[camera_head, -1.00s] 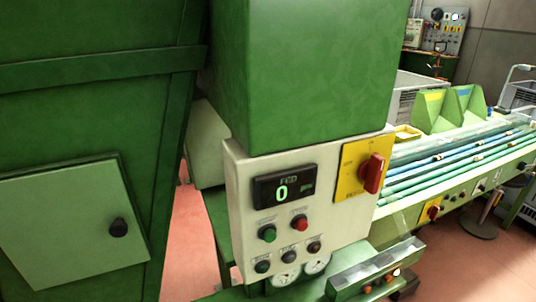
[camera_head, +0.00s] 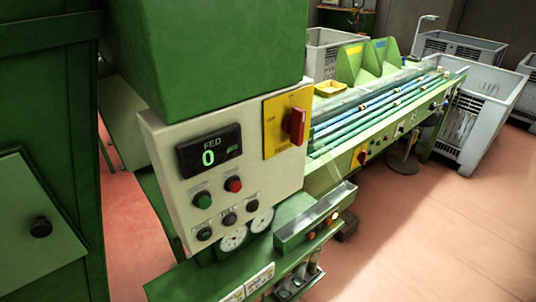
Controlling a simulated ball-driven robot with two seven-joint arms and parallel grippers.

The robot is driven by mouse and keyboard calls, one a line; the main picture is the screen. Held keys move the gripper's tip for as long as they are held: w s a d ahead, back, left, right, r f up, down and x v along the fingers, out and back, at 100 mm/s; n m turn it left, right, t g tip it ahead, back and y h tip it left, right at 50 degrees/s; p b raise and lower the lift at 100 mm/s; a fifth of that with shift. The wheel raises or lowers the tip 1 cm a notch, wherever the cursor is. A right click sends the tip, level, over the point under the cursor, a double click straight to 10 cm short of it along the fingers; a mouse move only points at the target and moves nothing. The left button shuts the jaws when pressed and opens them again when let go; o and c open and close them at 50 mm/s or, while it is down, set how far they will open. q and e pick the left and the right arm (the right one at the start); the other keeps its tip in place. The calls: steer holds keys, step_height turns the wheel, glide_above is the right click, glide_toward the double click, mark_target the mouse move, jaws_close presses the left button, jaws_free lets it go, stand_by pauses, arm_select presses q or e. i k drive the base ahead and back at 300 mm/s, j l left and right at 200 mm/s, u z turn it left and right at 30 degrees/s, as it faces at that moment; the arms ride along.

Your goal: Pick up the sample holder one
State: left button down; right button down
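I cannot pick out sample holder one for certain. At the bottom edge, a small rack-like part (camera_head: 297,283) with greyish upright pieces shows below the green machine's ledge, cut off by the frame. I cannot tell whether it is the holder. Neither of my grippers is in view.
A control panel (camera_head: 222,170) with a display reading 0 and a red switch (camera_head: 297,126) stands close ahead on a green machine (camera_head: 210,55). A green bench (camera_head: 375,125) with blue and green tubes runs back right. A grey crate (camera_head: 478,115) stands beyond. Open red floor (camera_head: 430,235) lies right.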

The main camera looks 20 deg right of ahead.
mark_target(314, 257)
steer(key=z, duration=1)
